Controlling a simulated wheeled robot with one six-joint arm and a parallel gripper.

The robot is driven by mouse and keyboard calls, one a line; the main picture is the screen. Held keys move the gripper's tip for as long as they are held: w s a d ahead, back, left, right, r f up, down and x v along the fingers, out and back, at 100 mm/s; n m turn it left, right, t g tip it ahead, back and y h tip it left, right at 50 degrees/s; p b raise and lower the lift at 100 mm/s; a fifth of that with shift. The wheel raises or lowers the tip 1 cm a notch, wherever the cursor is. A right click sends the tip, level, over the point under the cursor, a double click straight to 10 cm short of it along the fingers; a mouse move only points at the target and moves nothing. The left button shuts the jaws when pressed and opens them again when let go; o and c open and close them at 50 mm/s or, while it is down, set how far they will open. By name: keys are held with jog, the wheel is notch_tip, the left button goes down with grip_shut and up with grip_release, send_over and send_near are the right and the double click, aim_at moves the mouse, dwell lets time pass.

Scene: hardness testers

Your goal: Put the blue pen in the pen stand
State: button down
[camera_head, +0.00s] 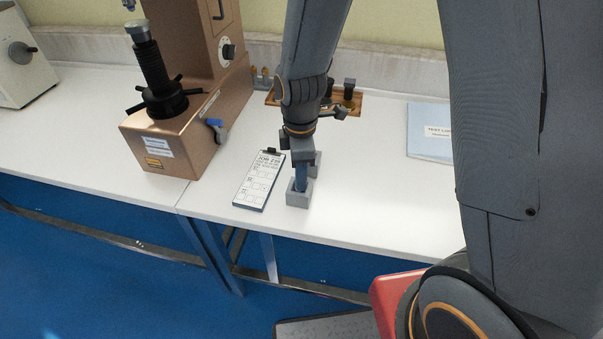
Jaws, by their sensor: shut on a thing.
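The pen stand (298,199) is a small grey block near the front of the white bench, right of a clipboard. The blue pen (301,178) is upright, with its lower end at the stand's opening. I cannot tell how deep it sits. My gripper (302,157) points down directly above the stand and is shut on the pen. The gripper hides the pen's upper part.
A clipboard (259,182) lies just left of the stand. A copper-coloured hardness tester (180,138) stands further left. A wooden tray (353,104) with dark parts is behind my gripper. A blue-grey folder (428,147) lies at right. The bench between stand and folder is clear.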

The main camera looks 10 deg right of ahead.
jog(key=shift+f, duration=0.15)
jog(key=c, duration=1.6)
grip_release()
jog(key=shift+r+b, duration=0.6)
jog(key=shift+r, duration=3.35)
jog(key=s+d+m, duration=0.2)
jog(key=d+m, duration=0.2)
jog(key=m, duration=0.2)
jog(key=s+d+r+m, duration=0.1)
jog(key=s+d+m, duration=0.2)
jog(key=d+m, duration=0.1)
jog(key=s+d+m+t, duration=0.1)
jog(key=s+d+m, duration=0.1)
jog(key=d+m, duration=0.2)
jog(key=shift+s+d+r+m, duration=0.15)
jog(key=shift+d+m, duration=0.05)
jog(key=shift+m, duration=0.7)
jog(key=shift+s+d+r+m, duration=0.1)
jog(key=shift+s+d+m, duration=0.1)
jog(key=shift+m, duration=0.7)
